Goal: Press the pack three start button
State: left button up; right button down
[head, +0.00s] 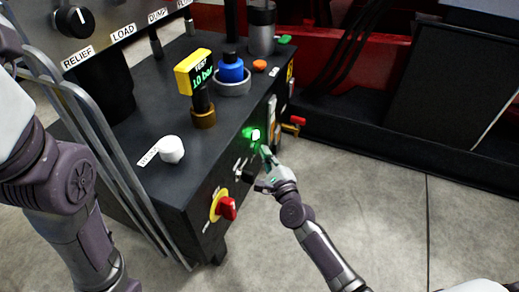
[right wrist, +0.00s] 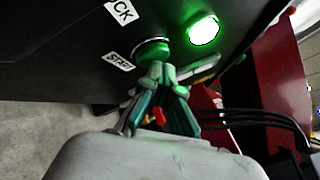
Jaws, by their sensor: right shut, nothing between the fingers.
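The front face of the black console (head: 185,215) carries a brightly lit green lamp (head: 255,134), which also glows in the right wrist view (right wrist: 203,29). Left of it there is a green button (right wrist: 152,47) beside a white label reading START (right wrist: 120,62). Another label ends in "CK" (right wrist: 122,12). My right gripper (head: 266,154) is shut and empty, its fingertips at the button in the right wrist view (right wrist: 157,72). They appear to touch it and cover part of it. My left arm is at the left, with its gripper out of the head view.
A red rotary switch on yellow (head: 224,207) sits on the console's face near my right arm. A yellow gauge reading 10 bar (head: 195,73), a blue cap (head: 231,68) and a white knob (head: 171,149) stand on top. Grey rails (head: 115,175) run at the left. Floor at right is clear.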

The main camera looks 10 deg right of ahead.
jog(key=shift+s, duration=0.1)
jog(key=shift+s+d, duration=0.45)
jog(key=shift+d, duration=0.25)
jog(key=shift+d, duration=0.1)
jog(key=s+d, duration=0.1)
jog(key=d, duration=0.1)
jog(key=s+d, duration=0.1)
jog(key=d, duration=0.1)
jog(key=shift+s, duration=0.4)
dwell(0.7)
